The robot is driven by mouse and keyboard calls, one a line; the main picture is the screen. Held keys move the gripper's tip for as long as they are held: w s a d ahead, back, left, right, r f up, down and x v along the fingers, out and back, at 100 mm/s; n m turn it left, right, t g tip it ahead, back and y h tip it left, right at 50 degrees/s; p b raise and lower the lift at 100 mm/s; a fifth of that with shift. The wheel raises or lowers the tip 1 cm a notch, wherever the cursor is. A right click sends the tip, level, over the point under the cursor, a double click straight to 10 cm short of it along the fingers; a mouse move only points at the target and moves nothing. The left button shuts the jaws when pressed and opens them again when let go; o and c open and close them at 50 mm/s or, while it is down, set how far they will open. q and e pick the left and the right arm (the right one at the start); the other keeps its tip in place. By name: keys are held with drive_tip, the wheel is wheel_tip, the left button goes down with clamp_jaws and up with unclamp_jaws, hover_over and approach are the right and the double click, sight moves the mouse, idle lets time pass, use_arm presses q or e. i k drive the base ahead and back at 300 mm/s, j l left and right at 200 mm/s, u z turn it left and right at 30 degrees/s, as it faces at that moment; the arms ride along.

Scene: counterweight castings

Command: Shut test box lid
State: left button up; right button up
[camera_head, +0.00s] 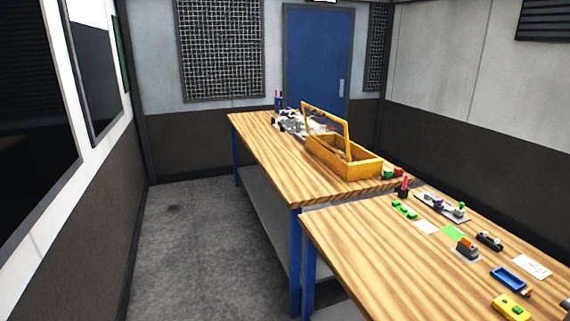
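A yellow open-topped box (359,171) stands on the far wooden table (270,151), near its right front end. A yellow frame (325,114) rises upright from the box's back left side, with the wall and door showing through it. I cannot tell whether this frame is a lid or a carrying handle. Some contents show inside the box, too small to make out. No other box with a lid is clear to me. Neither of my grippers is in view.
The near table (370,252) bears small green blocks (404,210), a blue tray (509,279), a yellow block (511,307) and cards. Grey clutter (300,124) lies on the far table.

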sight(348, 158)
drive_tip(key=i+z, duration=0.25)
drive_tip(key=i, duration=0.4)
drive_tip(key=i+j+z, duration=0.2)
drive_tip(key=i, duration=0.4)
drive_tip(key=i+z, duration=0.1)
drive_tip(key=z, duration=0.25)
drive_tip(key=j+z, duration=0.15)
drive_tip(key=z, duration=0.2)
drive_tip(key=i+j+z, duration=0.1)
drive_tip(key=z, duration=0.25)
drive_tip(key=i+j+z, duration=0.15)
drive_tip(key=j+z, duration=0.2)
drive_tip(key=j, duration=0.15)
drive_tip(key=j+z, duration=0.3)
drive_tip(key=j, duration=0.2)
drive_tip(key=j+z, duration=0.1)
drive_tip(key=j, duration=0.45)
drive_tip(key=i+j, duration=0.1)
drive_tip(key=j, duration=0.5)
drive_tip(key=z, duration=0.05)
